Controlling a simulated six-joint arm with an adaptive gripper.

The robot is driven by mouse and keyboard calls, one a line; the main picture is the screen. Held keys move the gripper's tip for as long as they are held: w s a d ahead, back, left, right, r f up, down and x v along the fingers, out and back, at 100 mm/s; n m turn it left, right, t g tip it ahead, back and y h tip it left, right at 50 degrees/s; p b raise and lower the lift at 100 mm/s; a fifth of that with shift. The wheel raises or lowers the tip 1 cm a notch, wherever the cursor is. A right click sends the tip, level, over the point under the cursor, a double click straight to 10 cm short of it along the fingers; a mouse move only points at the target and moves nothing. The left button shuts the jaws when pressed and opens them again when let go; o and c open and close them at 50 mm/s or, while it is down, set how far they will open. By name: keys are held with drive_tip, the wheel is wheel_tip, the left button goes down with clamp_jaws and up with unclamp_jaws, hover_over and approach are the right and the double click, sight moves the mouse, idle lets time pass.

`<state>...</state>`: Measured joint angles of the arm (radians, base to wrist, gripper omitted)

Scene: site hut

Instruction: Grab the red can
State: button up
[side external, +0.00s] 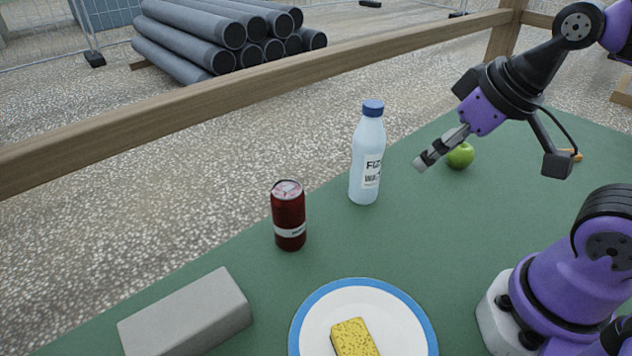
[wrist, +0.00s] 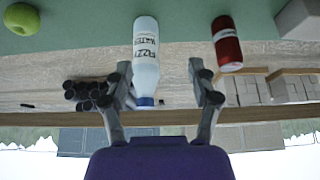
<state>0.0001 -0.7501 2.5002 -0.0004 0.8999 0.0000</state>
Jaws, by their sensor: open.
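The red can (side external: 289,217) stands upright on the green table, left of the bottle in the side external view. In the wrist view, which looks upside down, the can (wrist: 227,45) is right of centre, beyond the right finger. My gripper (side external: 425,163) is above the table near the green apple, to the right of the bottle and well away from the can. In the wrist view my gripper (wrist: 160,82) is open, with its two fingers apart. The bottle shows between the fingers in that view, but the side view shows it apart from them.
A white water bottle (side external: 368,155) with a blue cap stands between can and gripper. A green apple (side external: 461,156), a blue-rimmed plate (side external: 420,318) with a yellow sponge (side external: 354,338), and a grey block (side external: 187,318) are also on the table. A wooden rail (side external: 200,102) runs behind.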

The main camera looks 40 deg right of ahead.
drive_tip(key=o, duration=0.4)
drive_tip(key=n+g+y, duration=0.1)
drive_tip(key=n+y, duration=0.1)
drive_tip(key=n, duration=0.2)
approach(290, 189)
drive_tip(key=shift+g, duration=0.3)
drive_tip(key=x, duration=0.5)
drive_tip(key=shift+w, duration=0.45)
drive_tip(key=shift+x, duration=3.1)
